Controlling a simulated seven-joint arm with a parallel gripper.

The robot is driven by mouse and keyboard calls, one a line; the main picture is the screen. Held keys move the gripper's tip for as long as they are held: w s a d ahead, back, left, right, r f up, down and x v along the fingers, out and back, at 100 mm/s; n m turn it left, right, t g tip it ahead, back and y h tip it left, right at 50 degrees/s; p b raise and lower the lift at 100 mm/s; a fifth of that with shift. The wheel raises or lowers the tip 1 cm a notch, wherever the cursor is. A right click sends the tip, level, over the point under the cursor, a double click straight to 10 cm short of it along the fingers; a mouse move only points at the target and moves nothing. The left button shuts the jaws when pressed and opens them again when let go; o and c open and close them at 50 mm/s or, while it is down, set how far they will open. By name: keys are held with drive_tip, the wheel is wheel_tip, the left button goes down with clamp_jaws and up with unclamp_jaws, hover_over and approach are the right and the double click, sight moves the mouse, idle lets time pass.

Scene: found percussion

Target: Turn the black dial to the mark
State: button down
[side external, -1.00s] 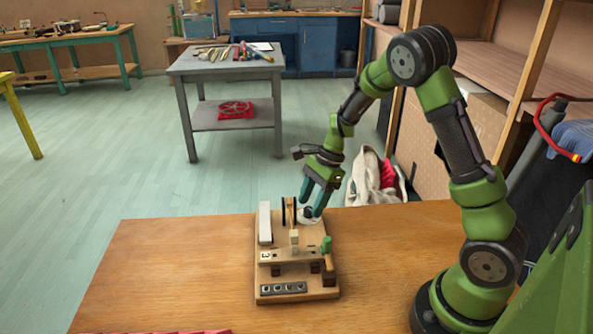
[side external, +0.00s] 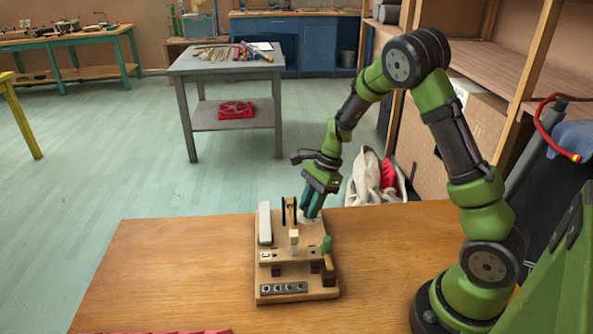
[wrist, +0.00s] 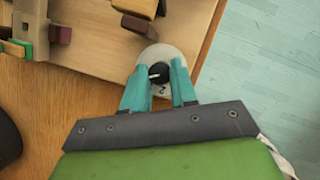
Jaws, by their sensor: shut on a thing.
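The black dial (wrist: 158,72) shows in the wrist view as a small round knob with a white pointer line. It sits on a pale round plate (wrist: 160,53) that carries a dark figure near its lower edge. My gripper (wrist: 160,78) has its teal fingers on either side of the dial, shut on it. In the side view my gripper (side external: 311,212) points down at the far right corner of the wooden board (side external: 297,290), and its fingers hide the dial there. The pointer is aimed toward the left in the wrist view. I cannot make out the target mark.
The board also carries a white block (side external: 265,223), dark upright discs (side external: 289,211), a green-topped lever (side external: 327,245) and a row of dark buttons (side external: 283,288). The wooden table (side external: 170,270) is clear to the left of the board.

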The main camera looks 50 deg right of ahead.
drive_tip(key=shift+n, duration=0.3)
drive_tip(key=n+g, duration=0.1)
drive_tip(key=n, duration=0.1)
drive_tip(key=shift+w+n, duration=0.15)
drive_tip(key=shift+n, duration=0.25)
drive_tip(key=shift+w+r+n+g, duration=0.1)
drive_tip(key=shift+n+g, duration=0.9)
drive_tip(key=shift+n, duration=1.1)
drive_tip(key=c, duration=0.9)
unclamp_jaws()
drive_tip(key=v, duration=1.6)
drive_tip(key=shift+d+r, duration=0.15)
drive_tip(key=shift+r, duration=0.2)
